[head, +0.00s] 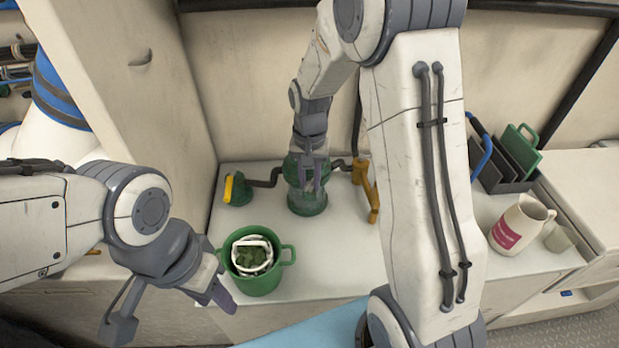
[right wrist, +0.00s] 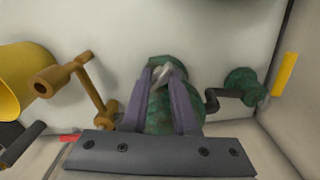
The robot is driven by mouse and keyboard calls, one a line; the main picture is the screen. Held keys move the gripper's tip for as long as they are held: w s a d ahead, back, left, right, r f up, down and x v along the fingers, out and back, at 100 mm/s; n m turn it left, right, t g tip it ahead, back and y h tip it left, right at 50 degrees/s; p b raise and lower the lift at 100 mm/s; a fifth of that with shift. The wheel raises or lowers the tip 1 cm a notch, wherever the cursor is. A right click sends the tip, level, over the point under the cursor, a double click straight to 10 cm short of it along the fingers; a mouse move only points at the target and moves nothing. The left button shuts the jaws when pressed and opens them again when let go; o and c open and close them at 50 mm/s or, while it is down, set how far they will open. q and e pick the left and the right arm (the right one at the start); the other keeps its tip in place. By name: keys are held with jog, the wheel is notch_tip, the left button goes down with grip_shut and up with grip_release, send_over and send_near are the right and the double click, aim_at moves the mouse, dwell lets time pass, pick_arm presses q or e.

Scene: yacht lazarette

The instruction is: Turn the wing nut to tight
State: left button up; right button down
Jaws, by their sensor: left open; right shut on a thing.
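The wing nut (right wrist: 162,74) shows in the right wrist view as a pale metal piece on top of a green strainer housing (right wrist: 158,110). My right gripper (right wrist: 163,75) is shut on it from above, with one purple finger on each side. In the head view the green housing (head: 306,200) stands on the white counter, and my right gripper (head: 307,180) is over its top; the wing nut is hidden there. My left gripper (head: 178,312) is open and empty at the lower left, near a green bucket (head: 262,284).
A green valve with a yellow handle (head: 235,188) sits left of the housing, joined by dark pipe. A brass-coloured valve (head: 368,190) stands close on the right. The bucket holds a white basket (head: 252,254). A pitcher (head: 522,222) and rack (head: 500,170) are at the right.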

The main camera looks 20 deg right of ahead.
aim_at(310, 182)
jog(key=shift+w+r+m+p, duration=0.1)
jog(key=shift+m+p, duration=0.85)
jog(key=shift+m, duration=1.05)
jog(key=c, duration=0.7)
grip_release()
notch_tip(310, 182, up, 10)
jog(key=shift+r, duration=0.2)
